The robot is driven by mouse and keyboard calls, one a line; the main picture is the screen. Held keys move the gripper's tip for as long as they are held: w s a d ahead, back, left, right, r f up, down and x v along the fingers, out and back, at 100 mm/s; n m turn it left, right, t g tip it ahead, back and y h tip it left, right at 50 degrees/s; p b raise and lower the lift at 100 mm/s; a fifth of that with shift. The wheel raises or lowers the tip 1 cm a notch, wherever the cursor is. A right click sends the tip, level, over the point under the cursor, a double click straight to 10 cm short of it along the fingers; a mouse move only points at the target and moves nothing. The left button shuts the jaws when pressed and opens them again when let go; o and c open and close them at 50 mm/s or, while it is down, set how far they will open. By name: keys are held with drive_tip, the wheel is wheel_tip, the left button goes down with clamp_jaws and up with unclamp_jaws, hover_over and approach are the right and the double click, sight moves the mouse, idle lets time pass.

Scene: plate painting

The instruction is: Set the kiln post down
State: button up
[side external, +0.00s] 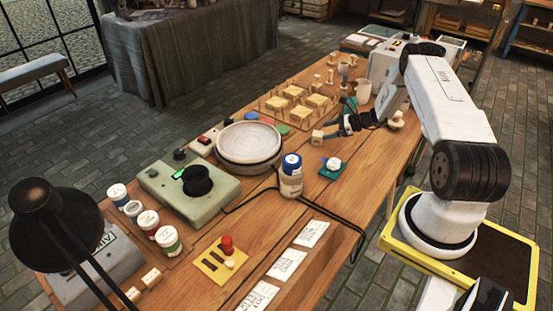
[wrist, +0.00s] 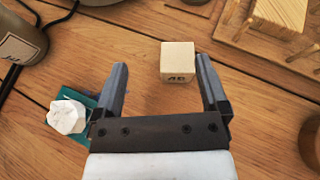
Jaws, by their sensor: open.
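The kiln post, a small pale block with a dark marking (wrist: 178,62), stands on the wooden table. It lies between and slightly beyond my fingertips in the wrist view, nearer the right finger. It also shows in the side view (side external: 317,138), just off the tips of my fingers. My gripper (wrist: 161,68) is open, with a gap between the block and the left finger. In the side view my gripper (side external: 330,132) is low over the table. Whether the right finger touches the block I cannot tell.
A white faceted lump (wrist: 66,116) sits on a teal pad at left. A labelled bottle (side external: 290,182) and a pale round plate (side external: 248,143) stand further left. A wooden rack with pegs and blocks (side external: 285,112) is behind. Bare table lies around the post.

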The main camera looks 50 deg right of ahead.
drive_tip(key=a+r+n+g, duration=0.5)
drive_tip(key=a+n, duration=0.2)
drive_tip(key=a, duration=0.4)
drive_tip(key=a+r+n+g, duration=0.4)
drive_tip(key=a+r+n, duration=0.2)
drive_tip(key=a, duration=0.5)
drive_tip(key=s+a+r+n+h, duration=0.3)
drive_tip(key=s+a+r+n, duration=0.1)
drive_tip(key=s+a+n, duration=0.2)
drive_tip(key=s+a+r+n+h, duration=0.2)
drive_tip(key=s+a+r+n, duration=0.2)
drive_tip(key=a+n, duration=0.5)
drive_tip(key=shift+s+n+h, duration=0.4)
drive_tip(key=shift+s+n, duration=0.7)
drive_tip(key=shift+s, duration=0.3)
drive_tip(key=shift+r, duration=0.1)
